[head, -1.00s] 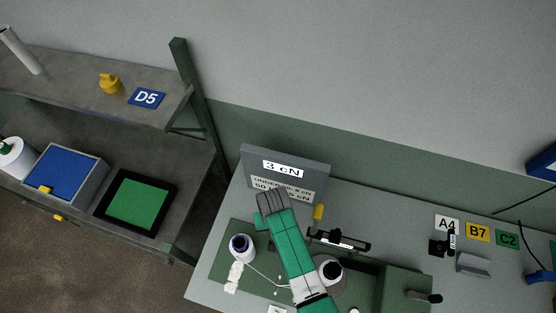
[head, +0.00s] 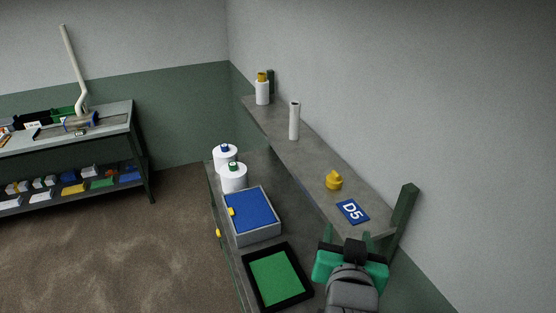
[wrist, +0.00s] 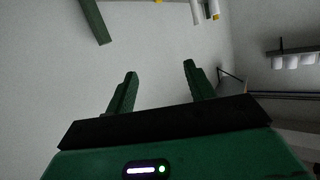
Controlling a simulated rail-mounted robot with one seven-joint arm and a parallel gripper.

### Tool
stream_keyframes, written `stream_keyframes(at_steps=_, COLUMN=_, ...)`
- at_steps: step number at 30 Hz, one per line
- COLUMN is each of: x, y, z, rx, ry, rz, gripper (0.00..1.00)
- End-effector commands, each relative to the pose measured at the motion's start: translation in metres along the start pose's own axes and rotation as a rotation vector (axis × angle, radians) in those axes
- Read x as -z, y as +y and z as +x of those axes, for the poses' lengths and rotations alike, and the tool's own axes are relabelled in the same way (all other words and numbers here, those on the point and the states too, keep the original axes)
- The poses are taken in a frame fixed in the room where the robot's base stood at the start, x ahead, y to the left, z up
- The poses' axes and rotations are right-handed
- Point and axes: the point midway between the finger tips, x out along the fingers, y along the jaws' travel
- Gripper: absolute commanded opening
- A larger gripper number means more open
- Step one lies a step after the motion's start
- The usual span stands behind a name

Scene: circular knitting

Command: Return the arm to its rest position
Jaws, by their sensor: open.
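My gripper (head: 354,242) is in the lower right of the head view, with its green body and dark grey wrist in front of the near end of the shelf unit. In the wrist view my gripper (wrist: 160,70) shows two green fingers standing well apart. Nothing is between them. Behind the fingers is plain grey wall.
The upper shelf (head: 290,150) holds a yellow item (head: 334,180), a white tube (head: 294,120) and a D5 sign (head: 352,212). Below are a blue-topped box (head: 252,213), a green-and-black tray (head: 277,279) and white cones (head: 233,178). A workbench (head: 110,118) stands far left. Floor between is clear.

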Motion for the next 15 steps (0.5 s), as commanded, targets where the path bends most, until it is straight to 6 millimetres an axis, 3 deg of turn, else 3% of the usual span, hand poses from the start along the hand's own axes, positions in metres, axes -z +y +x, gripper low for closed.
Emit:
stream_keyframes(at_steps=1, x=0.036, y=-0.021, z=-0.021, rx=0.039, ry=0.104, rz=-0.014, gripper=0.54)
stream_keyframes(at_steps=3, x=0.084, y=-0.048, z=-0.056, rx=0.091, ry=0.25, rz=-0.029, gripper=0.54)
stream_keyframes(at_steps=6, x=0.142, y=-0.08, z=-0.116, rx=0.162, ry=0.453, rz=-0.041, gripper=0.54)
stream_keyframes(at_steps=9, x=0.183, y=-0.102, z=-0.176, rx=0.222, ry=0.628, rz=-0.042, gripper=0.54)
stream_keyframes(at_steps=12, x=0.207, y=-0.114, z=-0.223, rx=0.265, ry=0.754, rz=-0.038, gripper=0.54)
stream_keyframes(at_steps=15, x=0.219, y=-0.119, z=-0.251, rx=0.287, ry=0.826, rz=-0.034, gripper=0.54)
